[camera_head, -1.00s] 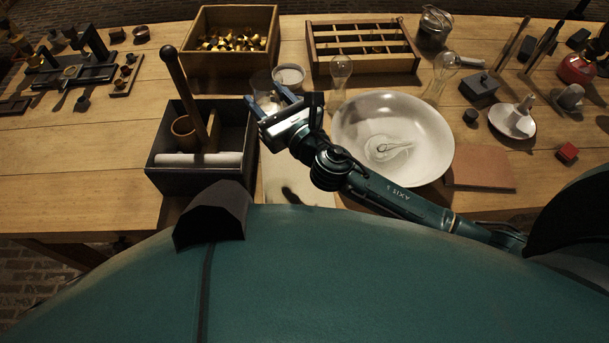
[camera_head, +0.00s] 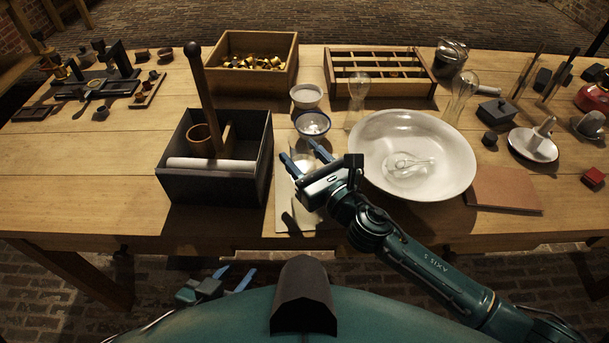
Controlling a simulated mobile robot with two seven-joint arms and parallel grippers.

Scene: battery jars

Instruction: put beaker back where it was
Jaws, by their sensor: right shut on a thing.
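A small clear glass beaker (camera_head: 302,161) shows faintly between the blue fingers of my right gripper (camera_head: 302,158). The gripper is shut on it, over a pale sheet at the front middle of the table. The beaker's lower part is hard to make out, and I cannot tell whether it touches the sheet. My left gripper (camera_head: 234,277) is low in front of the table edge, with its blue fingers apart and nothing seen between them.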

